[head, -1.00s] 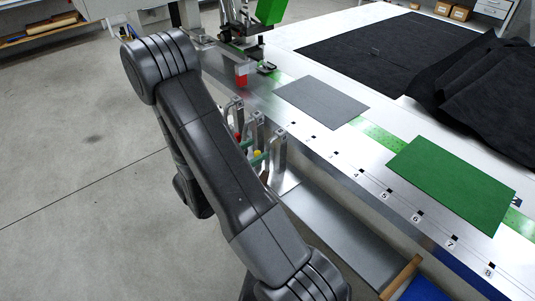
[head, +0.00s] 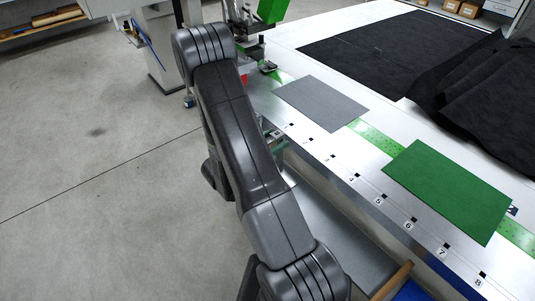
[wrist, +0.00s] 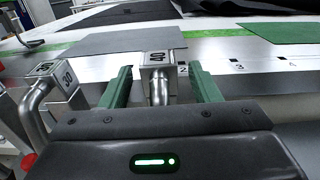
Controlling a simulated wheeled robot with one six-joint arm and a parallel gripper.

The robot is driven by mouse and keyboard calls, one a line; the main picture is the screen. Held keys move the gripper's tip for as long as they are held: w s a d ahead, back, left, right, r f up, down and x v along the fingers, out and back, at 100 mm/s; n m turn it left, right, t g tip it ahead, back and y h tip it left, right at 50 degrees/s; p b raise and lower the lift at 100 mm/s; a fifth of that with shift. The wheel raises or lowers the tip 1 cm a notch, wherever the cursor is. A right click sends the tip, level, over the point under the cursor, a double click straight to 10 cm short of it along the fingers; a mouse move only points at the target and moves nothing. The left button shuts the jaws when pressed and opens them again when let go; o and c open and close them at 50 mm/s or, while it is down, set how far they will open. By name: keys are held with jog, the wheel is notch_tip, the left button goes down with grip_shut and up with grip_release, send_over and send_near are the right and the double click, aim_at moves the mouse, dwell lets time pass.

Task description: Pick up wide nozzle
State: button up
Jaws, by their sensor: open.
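In the wrist view, a metal nozzle marked 40 (wrist: 158,58) stands with its square head up and its round tube (wrist: 158,92) running down towards me. My gripper (wrist: 161,84) is open, with one green finger on each side of this nozzle. I see gaps between the fingers and the tube; the tube's lower end is hidden by my gripper body. A second nozzle marked 30 (wrist: 65,78) with a bent tube stands to the left, outside the fingers. In the head view my arm hides my gripper and the nozzles.
The welder's long metal table edge (head: 345,165) with numbered marks lies behind the nozzles. A grey sheet (head: 322,102) and a green sheet (head: 450,190) lie on it. Black fabric (head: 385,48) covers the back. The floor (head: 80,150) at left is clear.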

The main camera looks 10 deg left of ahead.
jog(key=c, duration=1.2)
notch_tip(320, 180, up, 9)
jog(key=shift+r+b, duration=0.15)
jog(key=shift+b, duration=0.4)
jog(key=shift+r+p, duration=0.7)
jog(key=shift+r, duration=0.8)
